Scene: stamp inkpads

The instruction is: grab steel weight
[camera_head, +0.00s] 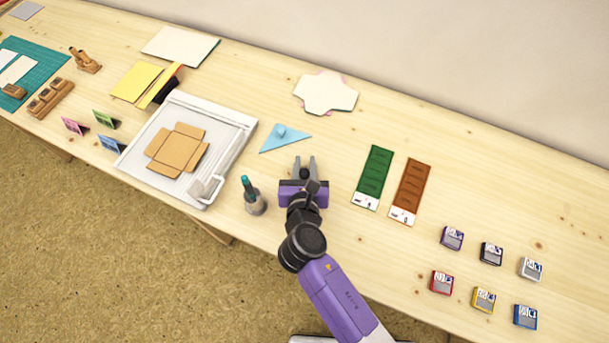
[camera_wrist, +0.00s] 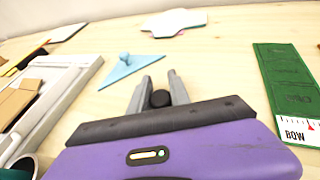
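A small dark round piece, which looks like the steel weight (camera_head: 304,173), stands on the wooden table between the fingers of my gripper (camera_head: 304,163). In the wrist view the weight (camera_wrist: 160,98) shows as a black round top close to the palm. The fingers of my gripper (camera_wrist: 160,78) reach past it on both sides, with a narrow gap showing beside it. The gripper looks open around the weight, and its lower part is hidden.
A blue triangle with a knob (camera_head: 284,138) lies just beyond my gripper. Green (camera_head: 374,176) and brown (camera_head: 411,188) strips lie to the right, with several inkpads (camera_head: 484,299) farther right.

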